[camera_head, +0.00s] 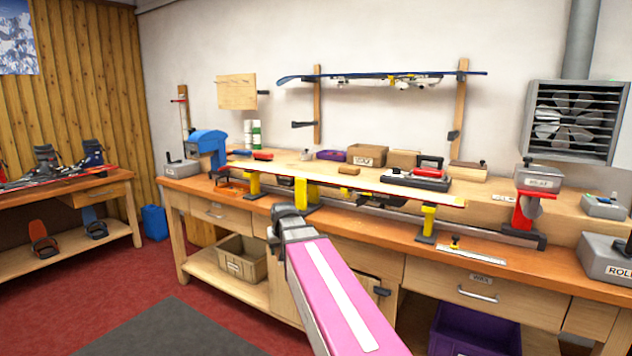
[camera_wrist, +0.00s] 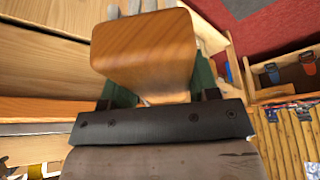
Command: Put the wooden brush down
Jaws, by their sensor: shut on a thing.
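The wooden brush (camera_wrist: 145,52) fills the upper middle of the wrist view, an orange-brown wooden block with rounded corners. My gripper (camera_wrist: 157,98) is shut on it, with a dark finger at each side. In the head view my gripper (camera_head: 287,213) is in front of the workbench (camera_head: 375,232), near its front edge. I cannot make out the brush there; it is hidden by my gripper.
A ski or board base (camera_head: 360,187) lies on yellow vises along the bench. Behind it are a small brown block (camera_head: 348,170), a cardboard box (camera_head: 367,155) and a red-and-black tool (camera_head: 418,176). Bare bench top shows at the right (camera_head: 480,213).

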